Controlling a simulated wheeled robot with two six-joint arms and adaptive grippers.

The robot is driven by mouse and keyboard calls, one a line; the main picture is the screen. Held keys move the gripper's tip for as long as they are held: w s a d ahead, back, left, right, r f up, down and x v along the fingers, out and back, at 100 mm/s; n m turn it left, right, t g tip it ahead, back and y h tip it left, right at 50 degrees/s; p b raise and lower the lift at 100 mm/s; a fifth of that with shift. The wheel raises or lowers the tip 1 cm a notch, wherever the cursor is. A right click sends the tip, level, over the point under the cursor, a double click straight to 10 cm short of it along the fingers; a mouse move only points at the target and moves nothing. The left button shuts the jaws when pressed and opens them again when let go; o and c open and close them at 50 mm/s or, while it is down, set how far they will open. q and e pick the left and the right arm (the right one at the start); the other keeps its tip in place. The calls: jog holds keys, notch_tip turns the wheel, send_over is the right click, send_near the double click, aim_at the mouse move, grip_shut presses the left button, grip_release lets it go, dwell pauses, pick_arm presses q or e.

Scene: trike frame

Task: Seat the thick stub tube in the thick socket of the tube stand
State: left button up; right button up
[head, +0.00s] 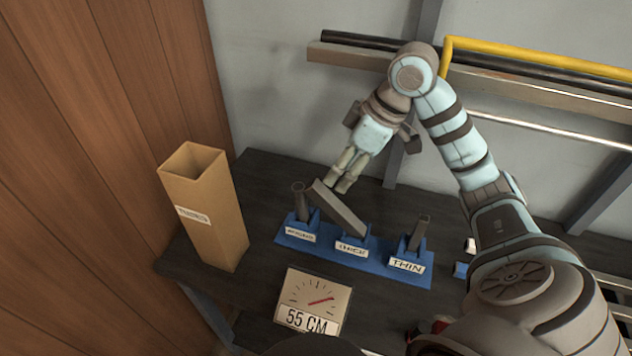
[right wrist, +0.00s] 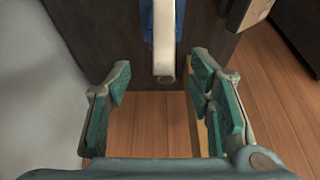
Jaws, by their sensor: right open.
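The blue tube stand (head: 370,262) lies on the dark table with three labelled sockets. The thick stub tube (head: 340,208) is grey and stands in the middle socket, labelled THICK (head: 352,248). It is tilted, its upper end leaning to the left; how deep its lower end sits is hidden. My right gripper (head: 346,180) is open just behind the tube's upper part. In the right wrist view the pale tube end (right wrist: 163,72) shows between the spread fingers (right wrist: 160,80), apart from both. My left gripper is not in view.
Short tubes stand in the left socket (head: 303,205) and the THIN socket (head: 418,235). A tall open cardboard box (head: 205,205) stands at the left. A dial sign reading 55 CM (head: 312,302) is in front. A yellow rail (head: 540,58) runs along the wall behind.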

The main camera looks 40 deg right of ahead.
aim_at(324, 207)
jog(key=b+x, duration=0.1)
jog(key=x, duration=0.1)
jog(key=s+b+x, duration=0.1)
jog(key=x, duration=0.1)
jog(key=b+x, duration=0.1)
jog(key=x, duration=0.2)
jog(key=shift+s+a+f, duration=0.15)
jog(key=shift+s+f, duration=0.15)
pick_arm(q)
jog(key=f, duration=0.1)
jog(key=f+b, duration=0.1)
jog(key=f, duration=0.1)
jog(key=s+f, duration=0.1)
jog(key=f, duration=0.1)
jog(key=shift+b, duration=0.35)
pick_arm(e)
jog(key=x, duration=0.6)
jog(key=shift+d+f, duration=0.15)
jog(key=shift+d, duration=0.2)
jog(key=shift+w, duration=0.1)
grip_shut()
